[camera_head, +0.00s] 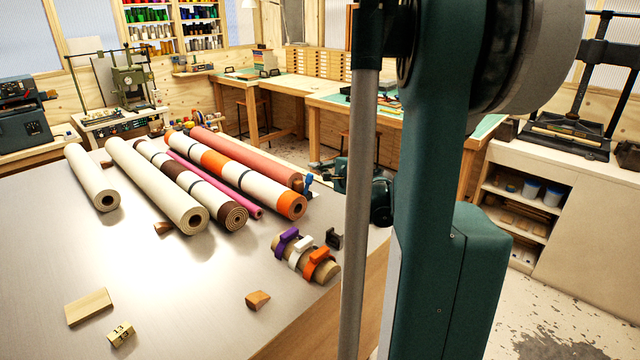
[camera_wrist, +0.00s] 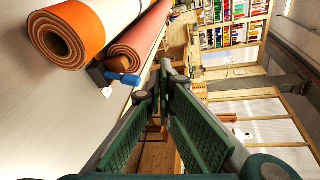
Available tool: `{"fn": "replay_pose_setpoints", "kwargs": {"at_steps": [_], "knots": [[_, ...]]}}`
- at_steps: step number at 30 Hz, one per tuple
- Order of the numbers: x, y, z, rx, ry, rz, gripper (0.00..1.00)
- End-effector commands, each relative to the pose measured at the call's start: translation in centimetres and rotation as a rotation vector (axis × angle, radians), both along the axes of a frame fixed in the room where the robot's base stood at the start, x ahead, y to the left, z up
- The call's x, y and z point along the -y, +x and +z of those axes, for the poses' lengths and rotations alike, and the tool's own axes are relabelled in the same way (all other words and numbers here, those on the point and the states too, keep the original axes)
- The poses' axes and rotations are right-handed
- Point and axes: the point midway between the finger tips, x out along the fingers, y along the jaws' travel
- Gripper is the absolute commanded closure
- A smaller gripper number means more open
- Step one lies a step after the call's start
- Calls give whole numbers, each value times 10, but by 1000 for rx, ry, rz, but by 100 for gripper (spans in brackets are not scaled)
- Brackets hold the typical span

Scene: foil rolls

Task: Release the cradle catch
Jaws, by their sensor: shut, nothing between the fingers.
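A small blue lever (camera_head: 308,181), which looks like the catch, sits at the near end of the salmon roll (camera_head: 245,157), beside a dark cradle part. In the wrist view the blue lever (camera_wrist: 124,79) shows below the roll's end, with a dark block (camera_wrist: 97,73) beside it and a small white tag (camera_wrist: 107,91) near it. My gripper (camera_wrist: 166,74) is shut and empty. Its fingertips are just right of the lever in the wrist view, with no contact visible. In the head view my gripper (camera_head: 345,178) is partly hidden behind my arm's grey pole.
Several other rolls lie alongside, including an orange-and-white roll (camera_head: 240,172) next to the salmon one. Coloured clips sit on a short log (camera_head: 305,260) near the table's right edge. Wooden wedges and blocks lie on the metal table (camera_head: 60,240). Its front left is mostly clear.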

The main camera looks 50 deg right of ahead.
Motion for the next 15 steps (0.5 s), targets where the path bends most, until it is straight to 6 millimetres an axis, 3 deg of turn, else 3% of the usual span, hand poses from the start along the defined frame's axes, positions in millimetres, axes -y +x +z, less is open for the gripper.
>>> {"fn": "replay_pose_setpoints", "kwargs": {"at_steps": [3, 12, 15], "knots": [[33, -11, -5, 40, 41, -47, 100], [95, -39, -17, 130, 126, -135, 100], [91, -37, -33, 128, 125, -132, 100]]}}
